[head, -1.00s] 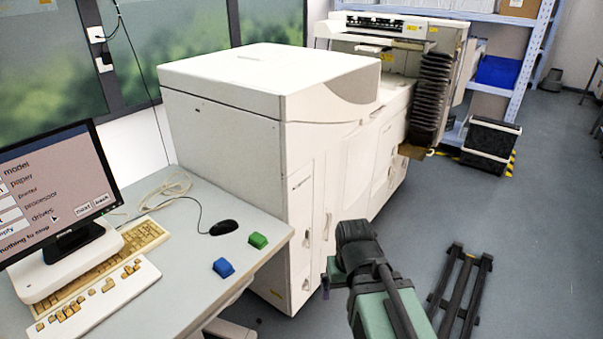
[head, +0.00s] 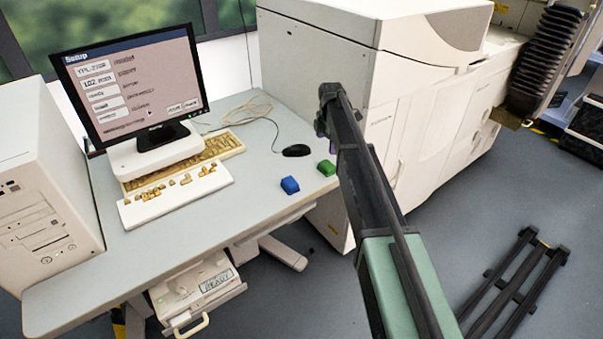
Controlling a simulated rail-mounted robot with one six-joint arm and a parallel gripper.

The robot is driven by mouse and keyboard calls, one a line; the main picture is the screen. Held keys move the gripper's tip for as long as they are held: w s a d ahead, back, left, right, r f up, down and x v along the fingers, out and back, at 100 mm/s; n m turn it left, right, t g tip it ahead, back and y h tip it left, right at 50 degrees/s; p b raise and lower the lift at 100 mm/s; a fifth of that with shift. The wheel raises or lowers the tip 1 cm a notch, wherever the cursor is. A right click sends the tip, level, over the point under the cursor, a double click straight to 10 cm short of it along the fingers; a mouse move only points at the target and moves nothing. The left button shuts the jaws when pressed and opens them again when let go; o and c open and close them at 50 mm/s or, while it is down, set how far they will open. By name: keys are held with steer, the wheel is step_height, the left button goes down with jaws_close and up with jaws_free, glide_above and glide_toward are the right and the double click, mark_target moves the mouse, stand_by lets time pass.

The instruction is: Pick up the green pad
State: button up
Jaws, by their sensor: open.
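The green pad (head: 327,168) is a small green block on the desk (head: 240,220), near its right edge. The blue pad (head: 290,185) lies to its left and a little nearer. My arm reaches up from the bottom right in the head view. My gripper (head: 328,140) is at its far end, in the picture just above the green pad and apart from it. Only a small part of the gripper shows, and the arm hides the rest. It is open, and I see nothing held in it.
A black mouse (head: 296,150) lies behind the pads. A keyboard (head: 175,193) and monitor (head: 135,80) stand to the left, with a white computer case (head: 45,190) further left. The large white printer (head: 345,60) stands close behind my arm. The desk's front middle is clear.

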mark_target(327, 164)
steer(key=f+n+b, duration=0.1)
steer(key=f+b, duration=0.2)
steer(key=f+n+b, duration=0.1)
steer(key=f+b, duration=0.7)
steer(key=shift+s+d+n, duration=0.15)
steer(key=shift+s+n, duration=0.15)
steer(key=shift+n, duration=0.1)
steer(key=shift+r, duration=0.2)
steer(key=shift+c, duration=0.3)
steer(key=c, duration=1)
step_height(327, 164, up, 20)
steer(key=p, duration=2)
